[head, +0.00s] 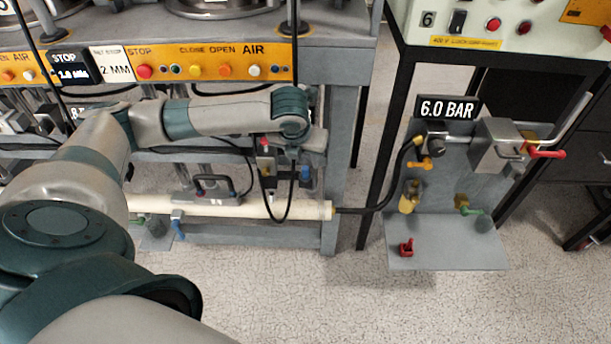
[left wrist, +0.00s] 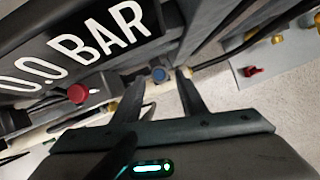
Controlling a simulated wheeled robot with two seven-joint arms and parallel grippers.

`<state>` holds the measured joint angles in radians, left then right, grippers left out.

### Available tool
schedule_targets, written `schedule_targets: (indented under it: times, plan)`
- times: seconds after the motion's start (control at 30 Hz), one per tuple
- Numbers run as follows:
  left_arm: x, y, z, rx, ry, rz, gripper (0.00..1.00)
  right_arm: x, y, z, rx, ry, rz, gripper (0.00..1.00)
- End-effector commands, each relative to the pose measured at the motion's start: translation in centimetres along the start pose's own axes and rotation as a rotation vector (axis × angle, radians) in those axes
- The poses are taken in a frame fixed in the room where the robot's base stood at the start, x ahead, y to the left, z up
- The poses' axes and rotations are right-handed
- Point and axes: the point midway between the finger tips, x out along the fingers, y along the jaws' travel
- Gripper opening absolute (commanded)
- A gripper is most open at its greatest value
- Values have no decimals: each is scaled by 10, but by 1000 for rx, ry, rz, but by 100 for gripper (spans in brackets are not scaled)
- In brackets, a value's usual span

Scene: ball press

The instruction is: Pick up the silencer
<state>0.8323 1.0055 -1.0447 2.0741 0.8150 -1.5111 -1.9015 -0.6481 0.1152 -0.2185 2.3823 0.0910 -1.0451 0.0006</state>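No part in view is marked as the silencer. A small brass cylindrical fitting (head: 409,197) at the left of the grey panel under the 6.0 BAR sign could be it, but I cannot tell for certain. My left gripper (head: 286,172) points down in front of the left bench's lower frame, left of that panel and apart from it. In the left wrist view its two dark fingers (left wrist: 163,88) stand apart with nothing held between them. A round blue knob (left wrist: 159,74) shows beyond the gap. My right gripper is in neither view.
A grey shelf (head: 450,257) below the panel carries a small red part (head: 406,247). A cream tube (head: 230,207) runs along the left bench, with a black hose (head: 383,198) leading right. A 0.0 BAR sign (left wrist: 85,45) is close to my left wrist. Open floor lies in front.

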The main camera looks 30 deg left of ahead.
Motion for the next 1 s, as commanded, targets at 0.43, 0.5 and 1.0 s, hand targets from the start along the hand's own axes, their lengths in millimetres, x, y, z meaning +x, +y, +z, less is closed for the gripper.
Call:
schedule_targets:
  times: [0.43,0.5,1.0]
  plan:
    - [15,1,-4,0,2,-1,38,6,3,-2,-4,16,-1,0]
    - [24,2,-6,0,3,1,38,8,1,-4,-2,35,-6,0]
    - [52,3,-7,1,0,0,38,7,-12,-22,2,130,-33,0]
